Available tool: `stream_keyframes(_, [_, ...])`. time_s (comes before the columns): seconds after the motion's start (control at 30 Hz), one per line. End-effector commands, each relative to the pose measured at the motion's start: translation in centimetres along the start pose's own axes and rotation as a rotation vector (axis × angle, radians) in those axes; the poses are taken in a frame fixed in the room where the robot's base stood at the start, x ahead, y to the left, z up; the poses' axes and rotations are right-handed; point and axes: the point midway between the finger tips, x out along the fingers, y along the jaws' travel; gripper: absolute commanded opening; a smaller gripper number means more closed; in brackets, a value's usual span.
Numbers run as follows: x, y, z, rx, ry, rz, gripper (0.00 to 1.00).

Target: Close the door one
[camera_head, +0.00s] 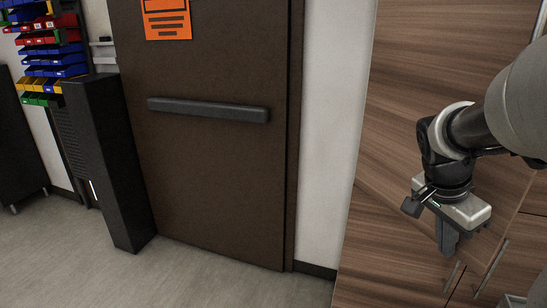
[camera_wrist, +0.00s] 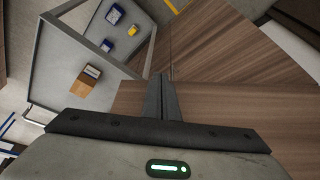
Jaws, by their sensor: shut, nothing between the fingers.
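A brown door (camera_head: 215,165) with a dark horizontal push bar (camera_head: 208,109) and an orange notice (camera_head: 167,18) stands left of centre in the head view. It looks flush with its frame. A tall wood-grain cabinet (camera_head: 400,75) stands at the right, with metal handles (camera_head: 493,265) low down. I cannot tell which of these is door one. My gripper (camera_head: 447,242) points down in front of the cabinet, apart from the brown door. In the wrist view its fingers (camera_wrist: 161,90) are together and empty, with wood-grain panels (camera_wrist: 215,65) behind them.
A black upright unit (camera_head: 110,160) stands left of the brown door. Coloured bins (camera_head: 52,50) hang at the far left. Grey floor (camera_head: 200,275) is clear before the door. The wrist view shows a grey framed surface (camera_wrist: 75,55) with a brown box (camera_wrist: 82,85) and blue items.

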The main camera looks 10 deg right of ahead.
Motion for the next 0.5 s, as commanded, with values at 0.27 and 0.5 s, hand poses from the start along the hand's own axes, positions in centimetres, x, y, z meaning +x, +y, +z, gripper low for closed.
stream_keyframes(0.27, [2.9, -1.4, -7.4, -0.125, 0.000, -0.048, 0.00])
stream_keyframes(0.5, [5.0, -4.2, -12.8, -0.203, -0.001, -0.078, 0.00])
